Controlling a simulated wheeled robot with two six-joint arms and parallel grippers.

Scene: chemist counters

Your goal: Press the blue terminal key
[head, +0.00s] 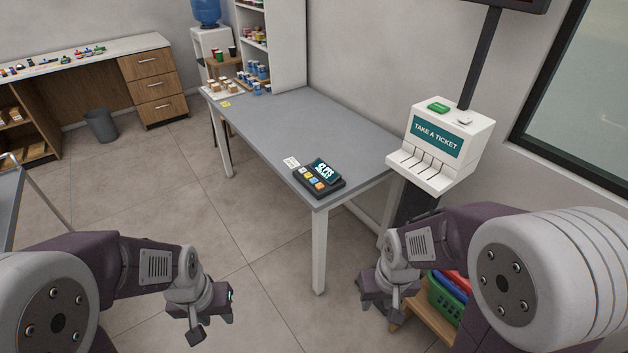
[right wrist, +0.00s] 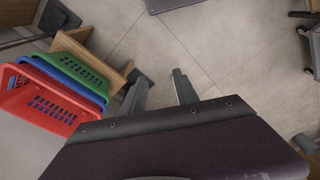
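The dark payment terminal (head: 330,188) with a lit screen (head: 325,171) lies near the front corner of the grey table. A row of small coloured keys runs along its left side; a blue key (head: 308,176) seems to be among them, very small at this distance. My left gripper (head: 212,318) hangs over the floor in front of the table, empty, its fingers apart. My right gripper (head: 376,300) is low, right of the table's front leg, well away from the terminal. The right wrist view shows its two fingers (right wrist: 160,90) apart with only floor between them.
Stacked baskets (right wrist: 55,90) sit close to my right gripper. Open floor (head: 180,200) lies left.

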